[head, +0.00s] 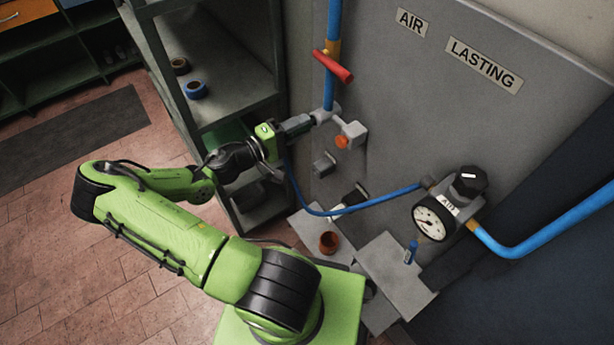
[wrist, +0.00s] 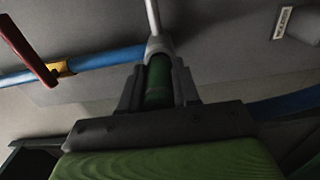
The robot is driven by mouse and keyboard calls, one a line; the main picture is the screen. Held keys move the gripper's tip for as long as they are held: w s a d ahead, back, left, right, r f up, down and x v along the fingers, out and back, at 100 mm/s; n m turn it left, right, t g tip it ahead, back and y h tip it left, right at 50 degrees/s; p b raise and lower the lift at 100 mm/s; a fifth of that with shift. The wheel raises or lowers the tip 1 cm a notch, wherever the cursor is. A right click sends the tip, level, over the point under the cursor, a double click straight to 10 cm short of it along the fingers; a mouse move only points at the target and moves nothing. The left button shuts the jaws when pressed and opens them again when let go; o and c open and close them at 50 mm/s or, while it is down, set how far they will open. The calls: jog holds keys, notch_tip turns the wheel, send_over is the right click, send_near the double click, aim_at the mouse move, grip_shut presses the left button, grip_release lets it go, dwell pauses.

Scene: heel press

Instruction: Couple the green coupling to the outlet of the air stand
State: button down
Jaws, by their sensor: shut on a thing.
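My gripper (head: 299,124) is shut on the green coupling (wrist: 158,82), which sits between the two dark fingers in the wrist view. In the head view the fingers mostly hide the coupling. The grey outlet (head: 326,113) is at the bottom of the blue vertical pipe, right in front of the fingers. In the wrist view the outlet (wrist: 158,46) is in line with the coupling, and their ends appear to meet. I cannot tell whether they are locked together. A blue hose (head: 293,181) hangs below the gripper and curves right toward the pressure gauge (head: 433,220).
A red valve lever (head: 335,66) sits on the pipe above the outlet. A grey block with an orange knob (head: 342,142) is just below right. A dark shelf (head: 222,70) stands close on the left. A brown cup (head: 329,242) and a small blue item (head: 411,252) are below.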

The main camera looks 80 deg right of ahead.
jog(key=shift+s+d, duration=0.3)
jog(key=shift+s, duration=0.05)
jog(key=c, duration=0.7)
grip_release()
jog(key=shift+d, duration=0.1)
jog(key=shift+c, duration=0.2)
jog(key=v, duration=1.5)
jog(key=shift+w+a+b, duration=0.3)
jog(key=shift+b, duration=0.1)
